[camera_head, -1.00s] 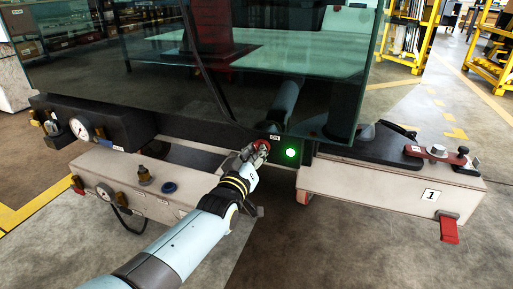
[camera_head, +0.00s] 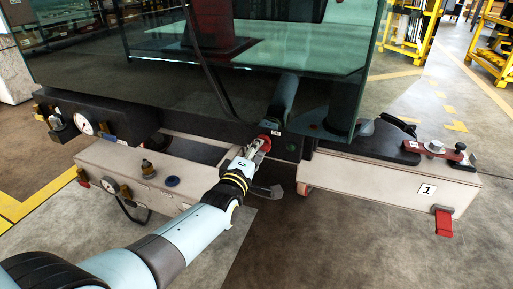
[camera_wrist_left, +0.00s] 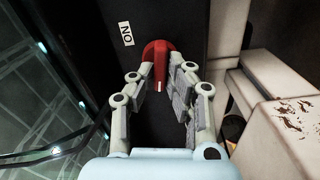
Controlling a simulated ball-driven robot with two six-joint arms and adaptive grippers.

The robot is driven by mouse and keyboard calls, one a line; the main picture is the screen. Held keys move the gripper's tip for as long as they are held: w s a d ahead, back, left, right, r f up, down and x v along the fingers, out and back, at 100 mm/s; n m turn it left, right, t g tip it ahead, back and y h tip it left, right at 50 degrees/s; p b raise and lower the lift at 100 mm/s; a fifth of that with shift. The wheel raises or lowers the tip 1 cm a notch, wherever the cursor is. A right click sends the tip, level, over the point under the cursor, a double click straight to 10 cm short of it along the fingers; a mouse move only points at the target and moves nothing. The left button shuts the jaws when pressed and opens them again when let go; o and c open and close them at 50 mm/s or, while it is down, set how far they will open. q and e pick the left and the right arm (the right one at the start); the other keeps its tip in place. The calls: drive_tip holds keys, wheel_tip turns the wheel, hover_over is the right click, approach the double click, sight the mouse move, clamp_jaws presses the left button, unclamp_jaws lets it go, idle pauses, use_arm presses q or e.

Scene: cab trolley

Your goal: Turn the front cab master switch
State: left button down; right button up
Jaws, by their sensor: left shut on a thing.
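The red master switch (camera_head: 266,140) sits on the dark beam under the cab glass, with a small "ON" label (camera_head: 276,132) above and right of it. The lamp (camera_head: 291,147) right of the switch is dark. My left gripper (camera_head: 258,148) reaches up to the switch and is shut on its red handle. In the left wrist view the handle (camera_wrist_left: 160,62) lies between the fingertips (camera_wrist_left: 164,84), which partly hide it. The label (camera_wrist_left: 126,34) appears upside down there. My right gripper is not in view.
The large cab window (camera_head: 200,70) overhangs the switch. A pale box with gauge and valves (camera_head: 130,190) stands left of my arm. A pale block marked 1 (camera_head: 390,185), with red fittings, stands to the right. Open floor lies in front.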

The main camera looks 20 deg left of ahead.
use_arm(q)
drive_tip(key=shift+f+n, duration=0.15)
drive_tip(key=shift+n, duration=0.95)
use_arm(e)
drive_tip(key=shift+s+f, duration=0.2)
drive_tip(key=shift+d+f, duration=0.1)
use_arm(q)
drive_tip(key=c, duration=1.3)
unclamp_jaws()
drive_tip(key=shift+c, duration=0.2)
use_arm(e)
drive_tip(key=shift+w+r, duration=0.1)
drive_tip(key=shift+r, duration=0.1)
use_arm(q)
drive_tip(key=shift+s, duration=0.1)
drive_tip(key=s, duration=1.2)
drive_tip(key=shift+a, duration=0.25)
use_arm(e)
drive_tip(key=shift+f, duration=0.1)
